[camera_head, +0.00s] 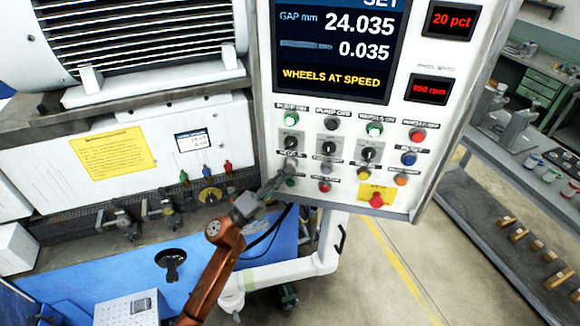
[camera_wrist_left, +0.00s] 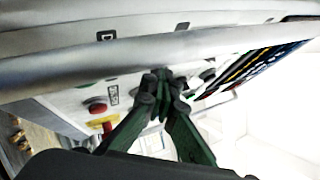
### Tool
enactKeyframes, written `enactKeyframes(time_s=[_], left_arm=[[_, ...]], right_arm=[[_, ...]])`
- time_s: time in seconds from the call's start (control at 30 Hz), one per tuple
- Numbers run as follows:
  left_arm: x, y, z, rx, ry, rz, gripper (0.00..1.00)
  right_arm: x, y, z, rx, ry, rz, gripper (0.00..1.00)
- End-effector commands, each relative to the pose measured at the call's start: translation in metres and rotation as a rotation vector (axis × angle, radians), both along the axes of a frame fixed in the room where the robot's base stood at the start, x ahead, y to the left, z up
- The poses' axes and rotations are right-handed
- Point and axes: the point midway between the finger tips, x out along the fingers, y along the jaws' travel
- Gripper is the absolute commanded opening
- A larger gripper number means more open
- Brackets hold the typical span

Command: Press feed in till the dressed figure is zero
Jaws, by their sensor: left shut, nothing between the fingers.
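The control panel screen (camera_head: 330,45) reads GAP mm 24.035, and below it 0.035 beside a blurred small label. Yellow text says WHEELS AT SPEED. Below it is a panel of buttons and switches (camera_head: 347,150) whose small labels are mostly unreadable, so I cannot tell which is feed in. The tips partly hide the buttons there; contact is unclear. In the left wrist view the shut fingertips (camera_wrist_left: 160,82) are close to the panel face. My right gripper is not in view.
A red stop button on a yellow plate (camera_head: 376,199) is at the panel's lower right. Red displays (camera_head: 451,20) read 20 pct and 880 rpm. A machine with a yellow notice (camera_head: 113,153) stands left. A bench (camera_head: 480,220) stands right across open floor.

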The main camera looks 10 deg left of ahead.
Motion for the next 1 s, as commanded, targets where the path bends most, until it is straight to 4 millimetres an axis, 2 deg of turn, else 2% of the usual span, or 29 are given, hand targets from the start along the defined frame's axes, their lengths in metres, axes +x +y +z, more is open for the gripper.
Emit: enactKeyframes(time_s=[0.67,1.0], left_arm=[[0.005,0.001,0.0,-0.001,0.001,0.002,0.0],[-0.009,0.001,0.0,0.0,0.002,0.002,0.0]], right_arm=[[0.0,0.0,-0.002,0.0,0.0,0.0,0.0],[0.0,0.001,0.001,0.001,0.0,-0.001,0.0]])
